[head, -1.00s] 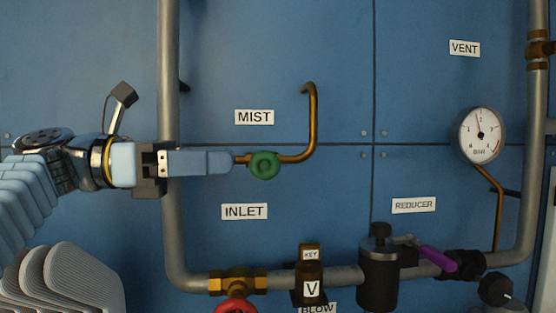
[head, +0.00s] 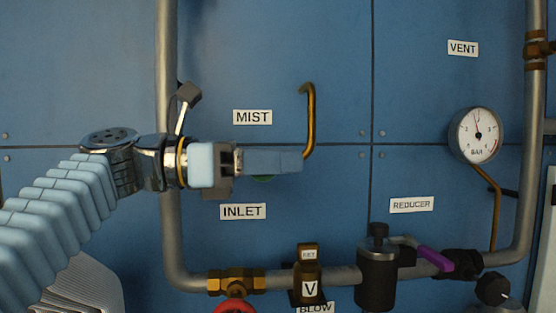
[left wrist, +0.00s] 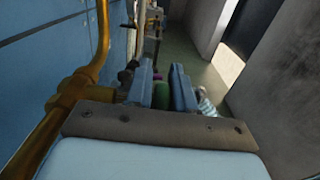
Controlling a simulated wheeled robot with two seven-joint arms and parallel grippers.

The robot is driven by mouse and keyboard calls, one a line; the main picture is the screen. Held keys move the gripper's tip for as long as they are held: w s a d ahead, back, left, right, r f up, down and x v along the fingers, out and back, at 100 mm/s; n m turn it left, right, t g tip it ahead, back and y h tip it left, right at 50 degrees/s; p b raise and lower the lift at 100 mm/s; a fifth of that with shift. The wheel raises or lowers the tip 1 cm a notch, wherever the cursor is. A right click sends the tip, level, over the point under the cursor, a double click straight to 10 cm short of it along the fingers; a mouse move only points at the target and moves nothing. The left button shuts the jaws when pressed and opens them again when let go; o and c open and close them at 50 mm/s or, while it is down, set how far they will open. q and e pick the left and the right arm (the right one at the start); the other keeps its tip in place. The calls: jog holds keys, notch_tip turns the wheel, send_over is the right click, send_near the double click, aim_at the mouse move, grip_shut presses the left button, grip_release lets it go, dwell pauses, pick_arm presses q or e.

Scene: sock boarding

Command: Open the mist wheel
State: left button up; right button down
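The green mist wheel (head: 263,178) sits on the thin brass pipe (head: 311,118) below the MIST label (head: 252,117). In the head view my left gripper (head: 300,162) lies across it from the left, so only a sliver of the wheel's lower edge shows. In the left wrist view my left gripper's two blue fingers (left wrist: 162,72) stand apart, with the green wheel (left wrist: 161,96) in the gap between them. I cannot tell whether either finger touches the wheel. My right gripper is not in view.
The grey pipe (head: 169,70) runs behind my left arm. Below are the red inlet wheel (head: 236,307), the key valve (head: 308,275) and the reducer with its purple lever (head: 436,259). The pressure gauge (head: 476,135) is at right. The blue panel is close behind.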

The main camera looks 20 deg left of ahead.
pick_arm(q)
grip_shut()
jog(key=shift+f+h+b, duration=0.15)
jog(key=shift+h+b, duration=0.25)
jog(key=shift+b, duration=0.15)
jog(key=t+h+b, duration=0.1)
jog(key=h+b, duration=0.1)
jog(key=b, duration=0.1)
jog(key=shift+s, duration=0.15)
jog(key=shift+a+r+t+h+b, duration=0.15)
jog(key=shift+r+t+h+b, duration=0.25)
jog(key=shift+b, duration=0.3)
jog(key=shift+r, duration=0.1)
jog(key=o, duration=0.6)
grip_release()
